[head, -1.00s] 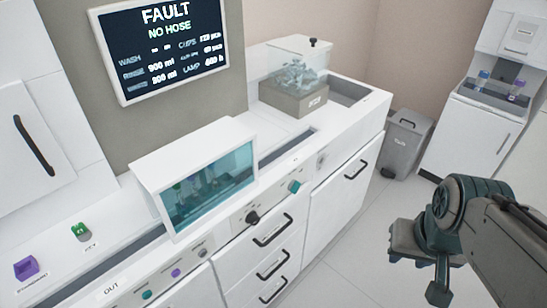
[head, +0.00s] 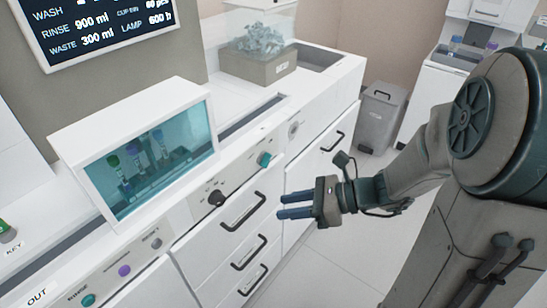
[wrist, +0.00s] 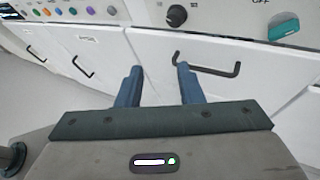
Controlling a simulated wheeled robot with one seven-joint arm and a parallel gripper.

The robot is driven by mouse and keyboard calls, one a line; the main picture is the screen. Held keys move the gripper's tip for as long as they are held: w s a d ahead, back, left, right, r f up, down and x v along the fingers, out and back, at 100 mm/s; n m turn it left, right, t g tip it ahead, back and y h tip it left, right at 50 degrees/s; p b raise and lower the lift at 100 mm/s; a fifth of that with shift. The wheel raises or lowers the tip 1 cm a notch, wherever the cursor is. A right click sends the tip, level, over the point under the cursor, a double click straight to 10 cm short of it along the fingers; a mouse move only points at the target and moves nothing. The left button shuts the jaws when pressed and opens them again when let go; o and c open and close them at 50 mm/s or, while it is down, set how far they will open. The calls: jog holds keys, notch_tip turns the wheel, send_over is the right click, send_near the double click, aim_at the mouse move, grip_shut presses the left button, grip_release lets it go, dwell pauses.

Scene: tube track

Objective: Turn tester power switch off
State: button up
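A black rotary knob (head: 217,198) sits on the white front panel below the glass-fronted box (head: 150,160). A teal knob (head: 264,160) sits farther right on the same panel. In the wrist view the black knob (wrist: 176,15) is at the top, and the teal knob (wrist: 284,26) is at upper right beside an OFF label. I cannot tell from the labels which knob is the tester power switch. My gripper (head: 280,205) is open and empty, in front of the cabinet and right of the black knob. Its two blue fingers (wrist: 158,72) are apart and touch neither knob.
Drawers with dark bar handles (head: 243,211) lie below the knobs; one handle (wrist: 207,68) shows just beyond my fingers. Small coloured buttons (head: 124,271) line the panel to the left. A wall screen (head: 95,25) hangs above. A grey bin (head: 380,118) stands at the back; floor to the right is clear.

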aim_at(269, 162)
jog(key=w+d+f+m+t+y+b, duration=0.1)
jog(key=w+d+f+m+t+b, duration=0.4)
jog(key=w+m+t, duration=0.65)
jog(key=w+a, duration=0.2)
jog(key=a, duration=0.1)
jog(key=w+a+m+g, duration=0.1)
jog(key=w+a, duration=0.1)
jog(key=a, duration=0.1)
jog(key=w+a+g, duration=0.1)
jog(key=w+a, duration=0.1)
jog(key=a, duration=0.1)
jog(key=shift+w+a+f+m, duration=0.1)
jog(key=shift+w+f+m, duration=0.15)
jog(key=shift+w+m, duration=0.15)
grip_shut()
